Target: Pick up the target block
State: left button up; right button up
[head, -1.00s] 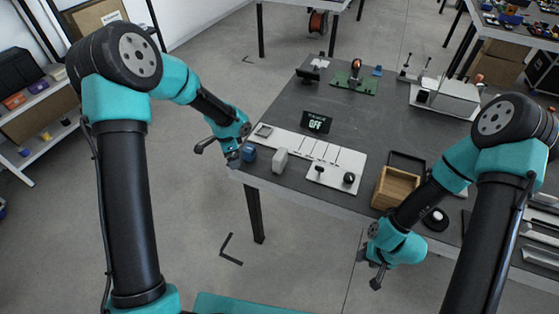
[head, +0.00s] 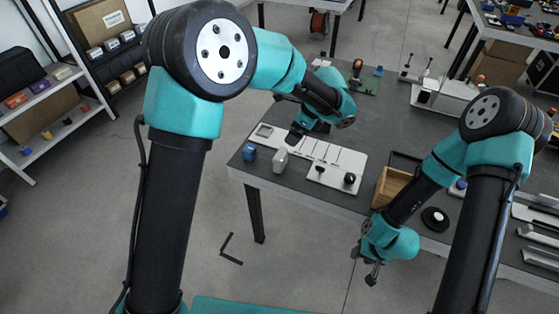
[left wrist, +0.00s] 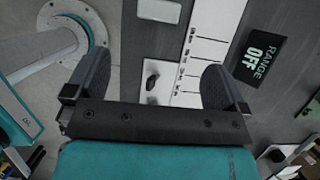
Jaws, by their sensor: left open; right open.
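A blue block (head: 249,152) and a light grey block (head: 280,160) stand at the table's near left corner; I cannot tell which is the target. My left gripper (head: 297,131) hangs above the white lined strip, behind and right of the grey block. In the left wrist view its two dark fingers (left wrist: 156,66) are spread wide with nothing held. My right gripper (head: 371,272) is open and empty off the table's front edge.
The lined strip (left wrist: 205,50) runs beside the RANGE OFF display (left wrist: 257,58). A white plate with black knobs (head: 334,178) lies right of the grey block. A wooden box (head: 391,185) and black round part (head: 435,219) stand further right.

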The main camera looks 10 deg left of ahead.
aim_at(282, 154)
pick_arm(q)
jog(key=x, duration=1.2)
jog(key=shift+f, duration=0.2)
jog(key=shift+x, duration=2.6)
jog(key=shift+s, duration=0.15)
jog(key=shift+d, duration=0.1)
jog(key=c, duration=1.1)
